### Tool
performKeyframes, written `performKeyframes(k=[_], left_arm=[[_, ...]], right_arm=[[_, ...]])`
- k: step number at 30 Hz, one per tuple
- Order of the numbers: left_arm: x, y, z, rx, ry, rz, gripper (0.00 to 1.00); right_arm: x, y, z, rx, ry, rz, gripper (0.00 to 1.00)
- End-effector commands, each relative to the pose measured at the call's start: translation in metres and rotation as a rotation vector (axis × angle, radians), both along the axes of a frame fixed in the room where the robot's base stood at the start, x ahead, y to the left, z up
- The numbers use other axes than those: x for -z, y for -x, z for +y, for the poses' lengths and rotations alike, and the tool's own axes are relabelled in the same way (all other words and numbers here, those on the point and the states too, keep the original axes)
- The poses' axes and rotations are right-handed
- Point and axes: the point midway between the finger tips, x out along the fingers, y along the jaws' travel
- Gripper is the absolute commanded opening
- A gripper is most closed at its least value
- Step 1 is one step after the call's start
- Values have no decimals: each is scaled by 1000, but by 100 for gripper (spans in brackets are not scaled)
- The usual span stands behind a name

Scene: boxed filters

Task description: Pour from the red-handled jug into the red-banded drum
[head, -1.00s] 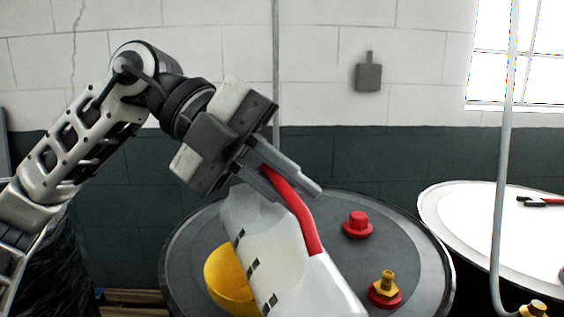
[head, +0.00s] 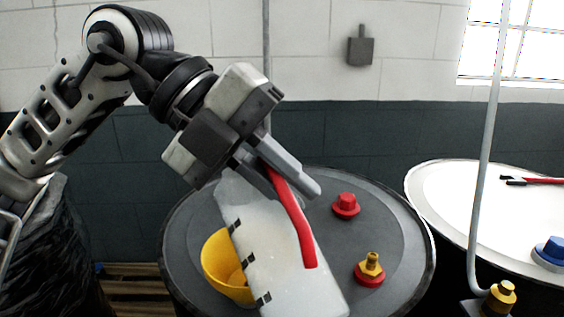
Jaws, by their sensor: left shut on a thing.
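My left gripper (head: 290,184) is shut on the red handle (head: 297,222) of a whitish translucent jug (head: 270,240) with black marks down its side. The jug is tilted and held over a drum with a dark grey lid (head: 400,232). A yellow funnel (head: 222,262) sits on that lid, partly hidden behind the jug. The jug's mouth and any liquid flow cannot be made out. No red band shows on the drum's visible part. My right gripper is not in view.
A red cap (head: 346,205) and a brass fitting on a red base (head: 370,268) stand up from the grey lid. A white-topped drum (head: 445,200) stands at right, with a blue cap (head: 549,252) and a red-handled tool (head: 535,181). A thin grey pipe (head: 487,150) rises in front of it.

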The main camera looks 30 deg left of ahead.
Motion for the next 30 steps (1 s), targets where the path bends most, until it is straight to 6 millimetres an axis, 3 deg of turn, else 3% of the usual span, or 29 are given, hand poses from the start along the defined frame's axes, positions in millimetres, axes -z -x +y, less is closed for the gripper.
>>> performKeyframes(k=[13,30], left_arm=[[-2,1,-2,1,-20,-18,0],[-10,9,-13,0,-175,-129,0]], right_arm=[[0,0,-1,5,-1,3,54],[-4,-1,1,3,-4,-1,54]])
